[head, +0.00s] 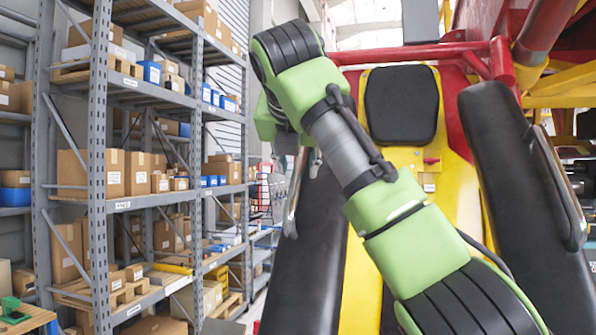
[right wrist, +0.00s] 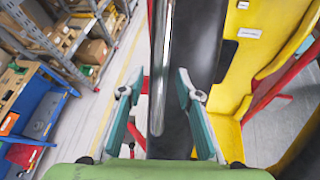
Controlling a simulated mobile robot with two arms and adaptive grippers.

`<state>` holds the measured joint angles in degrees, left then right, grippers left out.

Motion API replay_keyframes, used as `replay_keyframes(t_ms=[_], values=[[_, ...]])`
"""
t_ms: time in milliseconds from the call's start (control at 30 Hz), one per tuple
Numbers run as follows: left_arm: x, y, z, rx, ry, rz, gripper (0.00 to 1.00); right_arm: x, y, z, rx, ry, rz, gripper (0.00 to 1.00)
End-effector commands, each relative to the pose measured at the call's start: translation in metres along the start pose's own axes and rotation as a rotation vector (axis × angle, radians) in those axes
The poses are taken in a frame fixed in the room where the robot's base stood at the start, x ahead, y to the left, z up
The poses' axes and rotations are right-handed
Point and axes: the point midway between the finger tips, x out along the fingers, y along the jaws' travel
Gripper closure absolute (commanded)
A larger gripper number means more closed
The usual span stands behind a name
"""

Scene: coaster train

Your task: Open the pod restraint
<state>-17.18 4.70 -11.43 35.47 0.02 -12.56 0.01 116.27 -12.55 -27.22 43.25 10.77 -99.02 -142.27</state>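The pod seat has a yellow back (head: 468,190) with a black headrest (head: 401,104). Two black padded restraint halves flank it, the left one (head: 322,245) partly hidden by my right arm and the right one (head: 520,180). Each carries a metal handle bar, the left bar (head: 297,195) and the right bar (head: 558,185). My right gripper (head: 312,160) is mostly hidden behind its wrist, near the left bar's top. In the right wrist view its fingers (right wrist: 160,78) are spread on both sides of the metal bar (right wrist: 158,45), with gaps visible. My left gripper is not in view.
Grey shelving (head: 97,150) with cardboard boxes and blue bins stands at the left. A red frame bar (head: 420,52) crosses above the headrest. In the right wrist view, a blue workbench (right wrist: 45,105) is at the left, with open floor (right wrist: 105,105) beside the seat.

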Motion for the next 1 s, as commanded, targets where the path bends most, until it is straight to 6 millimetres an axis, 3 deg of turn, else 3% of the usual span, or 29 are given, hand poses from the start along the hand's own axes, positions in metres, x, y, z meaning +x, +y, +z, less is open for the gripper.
replay_keyframes(t_ms=[200, 400, 800, 833, 933, 1000], values=[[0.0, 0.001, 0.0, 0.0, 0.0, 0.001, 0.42, -0.051, 0.001, 0.001, -0.001, -0.006, 0.002, 0.68], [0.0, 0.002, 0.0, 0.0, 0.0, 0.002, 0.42, -0.082, 0.001, 0.001, -0.001, -0.003, 0.002, 0.68], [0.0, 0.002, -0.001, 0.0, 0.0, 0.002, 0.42, -0.092, 0.001, 0.0, -0.001, -0.001, 0.001, 0.68], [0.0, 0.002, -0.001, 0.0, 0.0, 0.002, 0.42, -0.092, 0.001, 0.0, -0.001, -0.001, 0.001, 0.71], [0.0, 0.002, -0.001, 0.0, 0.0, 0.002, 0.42, -0.092, 0.001, 0.0, -0.001, -0.001, 0.001, 0.97], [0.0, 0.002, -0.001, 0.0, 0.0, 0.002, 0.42, -0.092, 0.001, 0.0, -0.001, -0.001, 0.001, 1.0]])
